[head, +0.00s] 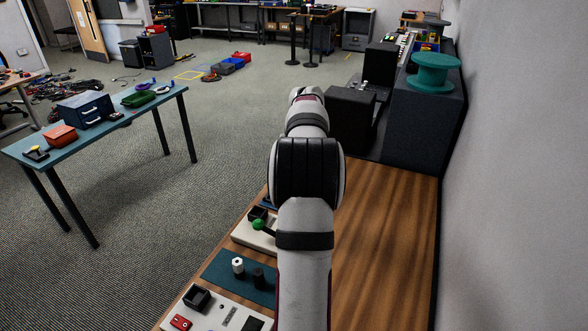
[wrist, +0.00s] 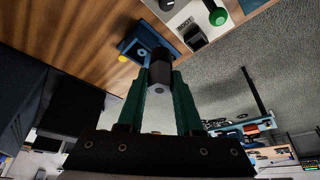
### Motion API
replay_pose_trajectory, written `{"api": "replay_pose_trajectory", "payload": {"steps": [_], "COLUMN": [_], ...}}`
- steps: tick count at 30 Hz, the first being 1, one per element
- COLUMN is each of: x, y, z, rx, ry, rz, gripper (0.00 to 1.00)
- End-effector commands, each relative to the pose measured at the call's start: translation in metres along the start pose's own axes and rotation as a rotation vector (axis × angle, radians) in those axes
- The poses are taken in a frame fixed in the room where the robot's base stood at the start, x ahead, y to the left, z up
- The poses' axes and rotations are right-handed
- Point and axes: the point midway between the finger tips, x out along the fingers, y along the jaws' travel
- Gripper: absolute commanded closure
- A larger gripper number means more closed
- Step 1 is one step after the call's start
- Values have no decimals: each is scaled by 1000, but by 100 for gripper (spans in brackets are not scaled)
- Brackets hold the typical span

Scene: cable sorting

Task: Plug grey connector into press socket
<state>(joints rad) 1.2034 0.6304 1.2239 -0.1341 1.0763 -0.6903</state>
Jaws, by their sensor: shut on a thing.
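My gripper (wrist: 160,76) is shut on a dark grey connector (wrist: 159,88) in the wrist view, its two dark green fingers on either side of it. In the head view my arm hides the gripper and the connector. The press (head: 252,236) is a pale base with a green ball-ended lever (head: 258,225) and a black socket block (head: 257,213), partly behind my arm. In the wrist view the black block (wrist: 194,34) and green ball (wrist: 217,16) show at the top, apart from the connector.
A blue block (wrist: 129,44) with a ring lies near the connector in the wrist view; any contact is unclear. A teal mat (head: 228,277) holds a white piece (head: 238,265) and a black piece (head: 258,278). The wooden bench (head: 385,240) is clear on the right.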

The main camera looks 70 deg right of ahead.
Motion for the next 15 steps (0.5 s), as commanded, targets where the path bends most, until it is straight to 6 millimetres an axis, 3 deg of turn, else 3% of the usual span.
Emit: {"api": "replay_pose_trajectory", "payload": {"steps": [4, 12, 15], "x": [20, 93, 104], "y": [-16, -81, -92], "z": [-8, -29, -30], "rx": [-3, -4, -2], "ry": [-3, -2, 0], "rz": [-1, -1, 0], "gripper": [100, 100, 100]}}
